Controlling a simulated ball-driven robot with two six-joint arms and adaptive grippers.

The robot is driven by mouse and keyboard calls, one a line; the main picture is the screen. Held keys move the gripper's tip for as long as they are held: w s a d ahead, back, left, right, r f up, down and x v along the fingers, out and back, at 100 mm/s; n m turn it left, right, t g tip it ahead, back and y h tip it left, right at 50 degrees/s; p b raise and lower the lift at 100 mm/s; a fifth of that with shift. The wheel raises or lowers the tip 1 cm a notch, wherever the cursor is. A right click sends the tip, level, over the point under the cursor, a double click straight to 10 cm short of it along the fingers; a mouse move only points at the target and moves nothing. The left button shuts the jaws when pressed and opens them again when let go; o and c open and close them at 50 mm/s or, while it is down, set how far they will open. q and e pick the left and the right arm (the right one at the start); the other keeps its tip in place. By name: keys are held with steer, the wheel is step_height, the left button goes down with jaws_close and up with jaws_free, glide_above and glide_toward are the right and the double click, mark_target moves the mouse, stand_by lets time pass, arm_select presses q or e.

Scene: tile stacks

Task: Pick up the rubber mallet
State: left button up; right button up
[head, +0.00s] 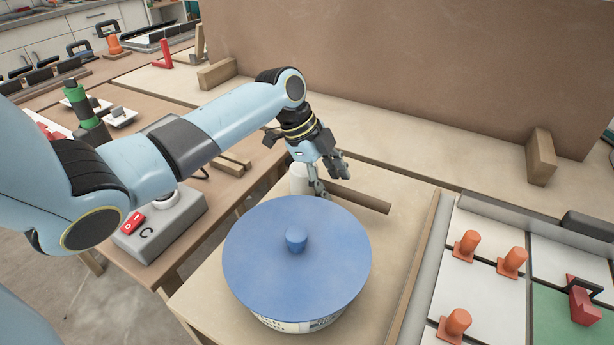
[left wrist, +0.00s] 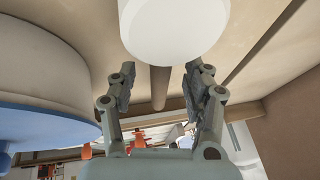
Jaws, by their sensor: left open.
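The mallet lies on the wooden table behind the blue-lidded pot. Its white head (head: 299,178) is at the left and its brown handle (head: 362,201) points right. My left gripper (head: 331,184) is open just above the handle, close to the head, and hides part of the handle. In the left wrist view the white head (left wrist: 174,28) is at the top and the handle (left wrist: 160,88) runs down between the open fingers (left wrist: 158,76). I cannot tell whether the fingers touch it. My right gripper is in neither view.
The pot with a blue lid (head: 296,270) stands close in front of the mallet. A tall brown panel (head: 430,70) rises behind. A tray with orange pegs (head: 467,245) is at the right. A grey box with a red switch (head: 160,225) is at the left.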

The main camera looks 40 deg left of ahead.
arm_select(q)
steer(key=x, duration=0.2)
steer(key=shift+w+d+f, duration=0.15)
steer(key=shift+f, duration=0.15)
jaws_close()
